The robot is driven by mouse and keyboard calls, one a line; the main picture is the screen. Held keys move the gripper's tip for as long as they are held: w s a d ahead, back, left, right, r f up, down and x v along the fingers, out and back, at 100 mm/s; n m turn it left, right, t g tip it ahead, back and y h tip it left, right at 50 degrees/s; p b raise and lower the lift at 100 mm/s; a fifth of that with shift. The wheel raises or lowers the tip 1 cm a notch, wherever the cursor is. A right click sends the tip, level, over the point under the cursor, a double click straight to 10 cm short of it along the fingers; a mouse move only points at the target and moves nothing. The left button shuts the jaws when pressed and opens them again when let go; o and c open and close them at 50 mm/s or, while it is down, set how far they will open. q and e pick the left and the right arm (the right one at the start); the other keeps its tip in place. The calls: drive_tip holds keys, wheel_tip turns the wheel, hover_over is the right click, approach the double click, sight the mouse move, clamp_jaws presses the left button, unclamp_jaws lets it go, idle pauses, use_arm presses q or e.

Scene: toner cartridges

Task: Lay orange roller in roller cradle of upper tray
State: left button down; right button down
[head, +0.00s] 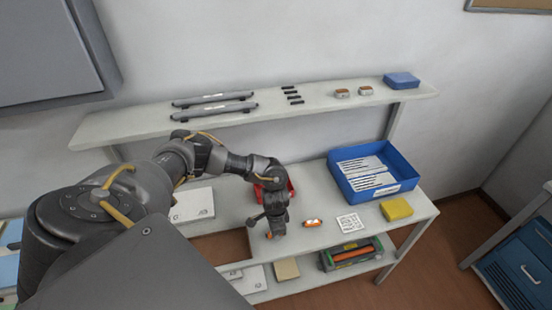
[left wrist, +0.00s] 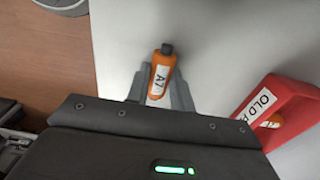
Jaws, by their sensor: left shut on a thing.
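My left gripper (head: 269,235) points down over the front of the table's upper surface. In the left wrist view its fingers (left wrist: 160,90) are shut on an orange piece (left wrist: 161,78) with a black end and a white label reading A7. I cannot tell from its shape whether this is the roller. A long orange bar (head: 353,255) lies in a dark green-and-grey unit (head: 329,262) on the lower shelf. I cannot make out a roller cradle for certain. My right gripper is not in view.
A red bin labelled OLD (left wrist: 288,98) stands close to the right of the gripper. A small orange-and-white piece (head: 312,222), a white card (head: 350,223), a yellow block (head: 396,209) and a blue tray (head: 405,168) are to the right. Grey bars (head: 215,110) lie on the high shelf.

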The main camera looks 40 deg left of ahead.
use_arm(q)
drive_tip(key=shift+r, duration=0.1)
drive_tip(key=shift+r, duration=0.55)
drive_tip(key=s+d+r, duration=0.4)
drive_tip(key=d+r, duration=0.7)
drive_tip(key=d, duration=0.2)
drive_tip(key=shift+d+r+p, duration=0.2)
drive_tip(key=shift+r+p, duration=0.1)
drive_tip(key=shift+r, duration=0.05)
